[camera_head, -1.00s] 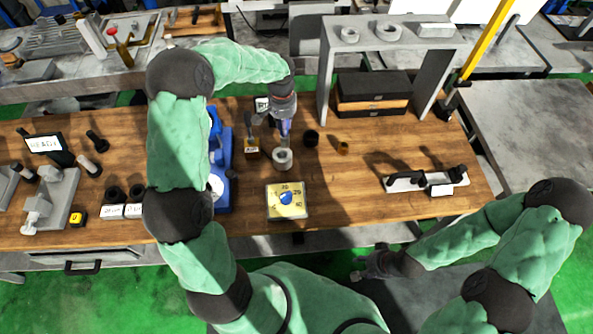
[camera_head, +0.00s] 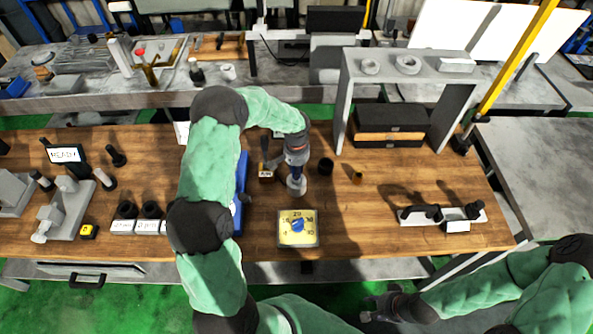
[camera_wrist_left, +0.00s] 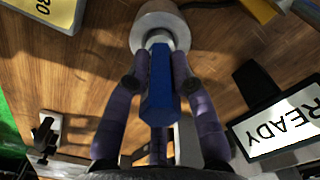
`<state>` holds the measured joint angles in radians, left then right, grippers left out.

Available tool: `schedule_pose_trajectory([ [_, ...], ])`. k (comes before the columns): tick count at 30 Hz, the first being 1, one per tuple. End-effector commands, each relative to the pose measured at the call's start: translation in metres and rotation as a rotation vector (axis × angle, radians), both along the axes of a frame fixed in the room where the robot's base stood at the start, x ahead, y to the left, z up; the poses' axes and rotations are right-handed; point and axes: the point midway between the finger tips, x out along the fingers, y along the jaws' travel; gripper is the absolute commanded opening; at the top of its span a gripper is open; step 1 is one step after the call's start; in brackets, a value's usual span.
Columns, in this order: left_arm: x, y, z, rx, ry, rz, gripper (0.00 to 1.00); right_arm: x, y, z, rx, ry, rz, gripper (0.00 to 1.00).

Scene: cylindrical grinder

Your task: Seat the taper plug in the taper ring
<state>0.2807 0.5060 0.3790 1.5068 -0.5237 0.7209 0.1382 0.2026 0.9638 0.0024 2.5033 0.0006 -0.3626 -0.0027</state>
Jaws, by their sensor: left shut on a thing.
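My left gripper (camera_head: 296,170) is shut on the blue handle of the taper plug (camera_wrist_left: 158,85). It holds the plug directly over the grey taper ring (camera_head: 297,188), which stands on the wooden bench. The ring (camera_wrist_left: 158,20) also shows at the top of the left wrist view, with the plug's pale end at its opening. I cannot tell how deep the plug sits, as the handle and fingers hide the bore. My right gripper (camera_head: 372,308) is in front of the bench at the bottom of the head view, empty, its fingers apart.
A yellow dial plate (camera_head: 285,238) lies in front of the ring. A grey shelf frame (camera_head: 440,105) is behind. The bench's right middle is clear.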

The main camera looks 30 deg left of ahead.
Motion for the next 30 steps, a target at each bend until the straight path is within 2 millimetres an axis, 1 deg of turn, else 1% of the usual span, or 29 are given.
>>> schedule_pose_trajectory([
  [8, 0.001, 0.001, -0.001, 0.001, -0.004, 0.001, 0.0, 0.0, 0.0, 0.0, 0.0, 0.0, 0.0, 0.4],
  [12, 0.001, 0.001, -0.005, 0.001, -0.004, 0.001, 0.0, 0.0, 0.0, -0.004, 0.0, 0.0, 0.0, 0.4],
  [13, 0.0, 0.0, -0.005, 0.001, -0.002, 0.0, 0.33, 0.0, 0.0, -0.003, 0.0, 0.0, 0.0, 0.4],
  [15, 0.0, 0.0, -0.005, 0.001, -0.002, 0.0, 0.48, 0.0, 0.0, -0.003, 0.0, 0.0, 0.0, 0.4],
  [26, 0.0, 0.0, -0.003, 0.001, -0.002, 0.0, 0.48, 0.0, 0.0, -0.001, 0.0, 0.0, 0.0, 0.4],
  [28, 0.001, 0.001, 0.0, 0.001, -0.002, 0.0, 0.48, 0.0, 0.0, 0.002, 0.0, 0.0, 0.0, 0.4],
  [30, 0.002, 0.001, 0.009, 0.001, -0.005, 0.001, 0.48, 0.0, 0.0, 0.001, 0.0, 0.0, 0.0, 0.4],
])
